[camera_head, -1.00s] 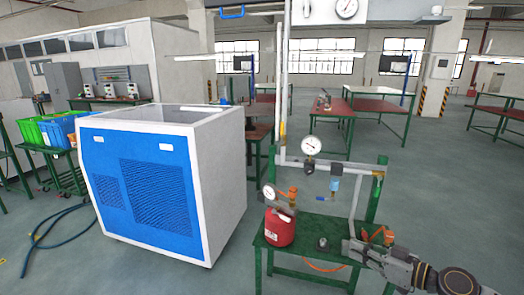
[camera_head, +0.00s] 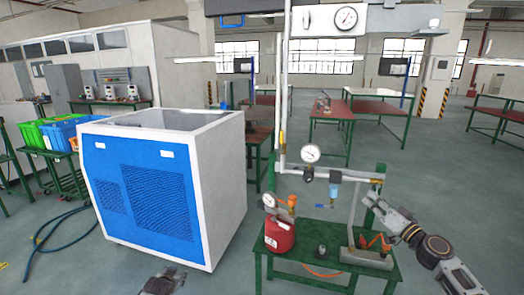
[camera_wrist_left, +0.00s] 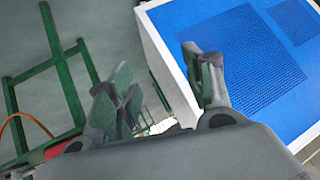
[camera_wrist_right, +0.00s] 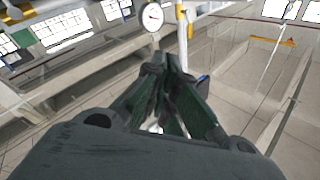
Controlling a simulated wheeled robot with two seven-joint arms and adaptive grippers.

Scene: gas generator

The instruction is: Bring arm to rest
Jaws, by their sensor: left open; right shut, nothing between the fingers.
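My right gripper (camera_head: 374,201) is in the head view, beside the right green post of the small green stand (camera_head: 318,282). It is shut and empty; its fingers also show together in the right wrist view (camera_wrist_right: 165,68). My left gripper (camera_head: 160,283) shows only partly at the bottom edge of the head view. In the left wrist view it is open (camera_wrist_left: 160,75), with nothing between its fingers. The blue and white cabinet (camera_wrist_left: 245,60) and green frame bars lie beyond it there.
The stand carries a red tank (camera_head: 279,236), a grey block (camera_head: 366,259) and pipes with a gauge (camera_head: 310,153). The blue and white cabinet (camera_head: 150,190) stands left of it. A blue hose (camera_head: 50,238) lies on the floor. Open floor lies right of the stand.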

